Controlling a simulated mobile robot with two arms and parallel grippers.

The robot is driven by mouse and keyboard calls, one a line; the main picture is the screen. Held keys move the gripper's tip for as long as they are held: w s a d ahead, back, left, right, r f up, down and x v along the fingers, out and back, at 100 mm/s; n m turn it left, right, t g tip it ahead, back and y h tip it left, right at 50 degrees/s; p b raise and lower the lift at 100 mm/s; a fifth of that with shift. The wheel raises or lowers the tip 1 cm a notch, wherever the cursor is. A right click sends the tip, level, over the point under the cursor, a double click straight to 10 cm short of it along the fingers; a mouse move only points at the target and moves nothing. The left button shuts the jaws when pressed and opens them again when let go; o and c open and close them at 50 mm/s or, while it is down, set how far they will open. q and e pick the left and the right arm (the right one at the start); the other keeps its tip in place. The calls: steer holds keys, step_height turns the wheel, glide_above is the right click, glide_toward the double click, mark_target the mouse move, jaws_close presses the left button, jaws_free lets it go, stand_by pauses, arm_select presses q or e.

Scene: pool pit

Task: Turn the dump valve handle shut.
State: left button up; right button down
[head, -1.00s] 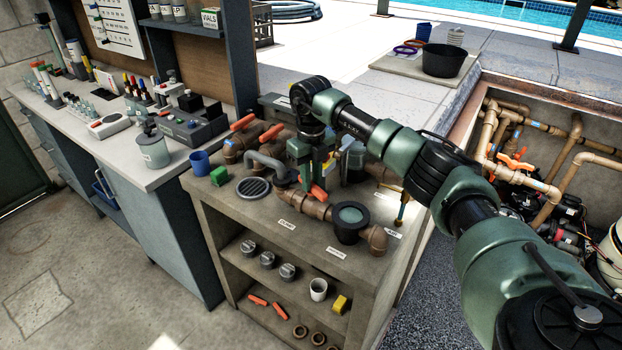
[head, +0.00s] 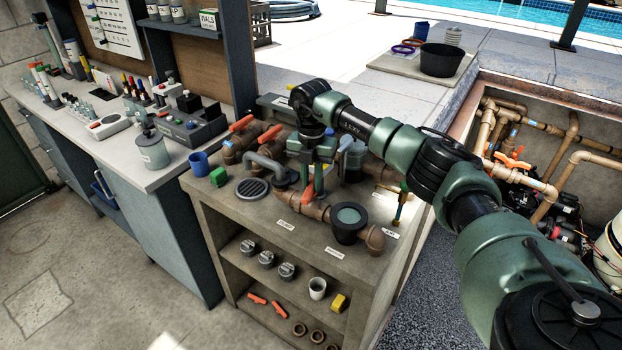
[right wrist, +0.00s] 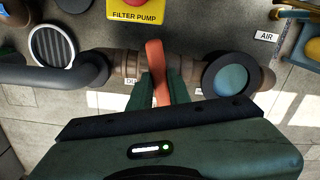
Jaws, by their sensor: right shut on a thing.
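The dump valve handle (right wrist: 155,62) is an orange lever on the brown pipe (right wrist: 187,64) that runs left to right in the right wrist view. It lies crosswise to the pipe there, slightly tilted. A label beside it is partly hidden by my finger. My right gripper (right wrist: 161,88) is shut on the handle, one green finger on each side. In the head view, the orange handle (head: 309,191) shows below my right gripper (head: 311,170), over the bench-top pipework. The valve body is mostly hidden. My left gripper is out of view.
A grey drain grate (head: 252,188) and a round black-rimmed fitting (head: 348,218) flank the valve. Two more orange handles (head: 241,123) stand behind. A yellow-based FILTER PUMP button (right wrist: 136,10) is nearby. The stone floor left of the bench is clear.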

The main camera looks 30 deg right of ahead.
mark_target(312, 184)
steer(key=shift+d+r+m, duration=0.1)
steer(key=shift+r+m, duration=0.1)
steer(key=shift+m, duration=1.4)
steer(key=shift+p, duration=0.3)
steer(key=c, duration=1.3)
jaws_free()
steer(key=shift+f, duration=0.1)
steer(key=shift+r, duration=0.3)
step_height(312, 184, up, 7)
steer(key=shift+r+b, duration=0.15)
steer(key=shift+b, duration=1.1)
